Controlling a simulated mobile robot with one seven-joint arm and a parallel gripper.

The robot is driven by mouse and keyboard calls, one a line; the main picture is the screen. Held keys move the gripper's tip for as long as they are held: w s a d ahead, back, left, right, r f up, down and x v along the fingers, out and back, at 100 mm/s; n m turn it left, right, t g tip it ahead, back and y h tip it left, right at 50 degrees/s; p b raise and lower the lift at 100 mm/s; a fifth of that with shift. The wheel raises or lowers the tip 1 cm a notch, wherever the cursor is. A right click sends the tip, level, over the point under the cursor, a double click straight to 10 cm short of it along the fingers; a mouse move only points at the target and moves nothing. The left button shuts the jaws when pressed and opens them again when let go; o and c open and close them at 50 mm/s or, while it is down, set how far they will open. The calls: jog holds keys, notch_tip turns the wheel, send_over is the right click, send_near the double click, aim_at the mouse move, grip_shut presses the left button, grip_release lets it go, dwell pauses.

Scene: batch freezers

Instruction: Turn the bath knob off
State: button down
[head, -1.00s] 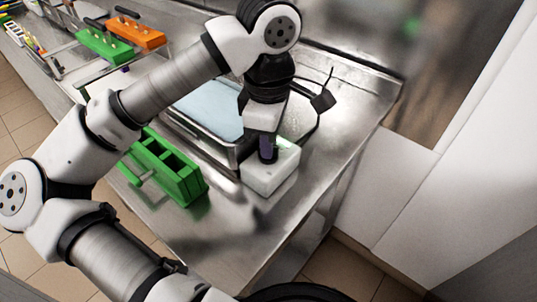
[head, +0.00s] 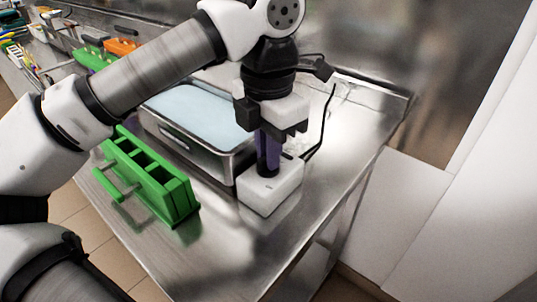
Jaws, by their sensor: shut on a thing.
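The bath is a metal basin (head: 172,133) holding pale blue liquid, in the middle of the steel bench. A white control box (head: 270,197) stands at its front right corner. A dark knob (head: 267,172) sits upright on top of the box, mostly hidden by my fingers. My gripper (head: 268,163) points straight down over the box, its purple fingers shut on the knob. The knob's turned position cannot be made out.
A green rack (head: 150,180) with empty slots stands left of the bath, near the bench's front edge. More green and orange racks (head: 122,46) lie farther back left. A black cable (head: 329,125) runs behind the box. The bench's right end is clear.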

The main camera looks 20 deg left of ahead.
jog(key=shift+n+b, duration=0.35)
jog(key=shift+n, duration=0.75)
jog(key=c, duration=1.4)
grip_release()
jog(key=shift+s, duration=0.1)
jog(key=shift+c, duration=0.2)
jog(key=shift+r, duration=0.1)
notch_tip(320, 180, up, 14)
jog(key=p, duration=1)
jog(key=shift+f, duration=0.2)
